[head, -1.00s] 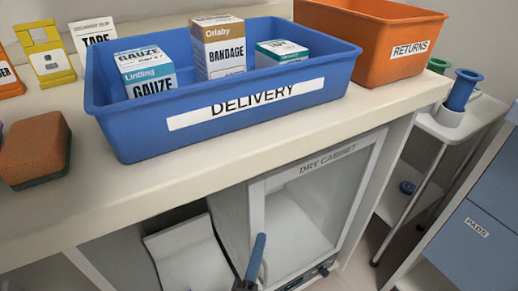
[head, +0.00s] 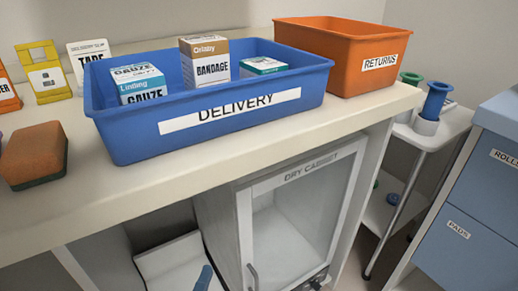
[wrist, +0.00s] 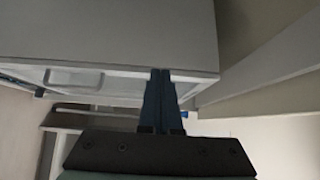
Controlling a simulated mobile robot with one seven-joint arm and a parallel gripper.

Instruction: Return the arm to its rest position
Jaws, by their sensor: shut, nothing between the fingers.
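My gripper shows in the wrist view (wrist: 162,100) with its two dark blue fingers together and nothing between them. In the head view only a blue finger part (head: 204,279) shows at the bottom edge, left of the dry cabinet's door handle (head: 252,276) and apart from it. The rest of my arm is out of the head view. The dry cabinet (head: 297,213) stands under the counter, and its glass-fronted door looks shut.
A blue delivery bin (head: 130,145) with several boxes and an orange returns bin (head: 340,78) stand on the counter (head: 180,182). A brown sponge (head: 35,152) lies at left. A white trolley (head: 440,133) and blue drawers (head: 470,230) are at right. A pale panel (wrist: 110,35) fills the upper wrist view.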

